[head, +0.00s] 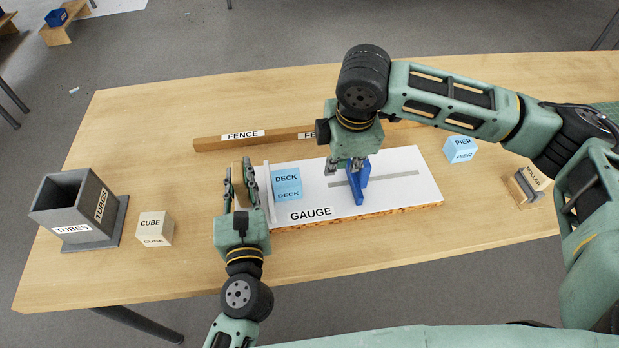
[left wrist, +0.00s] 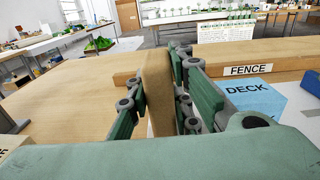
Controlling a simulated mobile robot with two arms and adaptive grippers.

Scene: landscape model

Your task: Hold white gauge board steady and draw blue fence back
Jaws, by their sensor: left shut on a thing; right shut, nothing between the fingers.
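The white gauge board (head: 400,190), labelled GAUGE, lies on the wooden table with a raised white strip (head: 268,190) near its left end. My left gripper (head: 243,182) is shut on an upright wooden piece at the board's left end. That piece (left wrist: 156,88) stands between the fingers in the left wrist view. The blue fence (head: 358,186) stands on the board near a grey slot. My right gripper (head: 345,167) is shut and empty, close by the fence's far left side; whether it touches is unclear. A light-blue DECK block (head: 287,182) sits on the board between strip and fence.
A long wooden rail (head: 215,143) labelled FENCE lies behind the board. A grey TUBES holder (head: 75,212) and a CUBE block (head: 155,228) stand at left. A blue PIER block (head: 461,149) and ROLLER piece (head: 530,185) stand at right.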

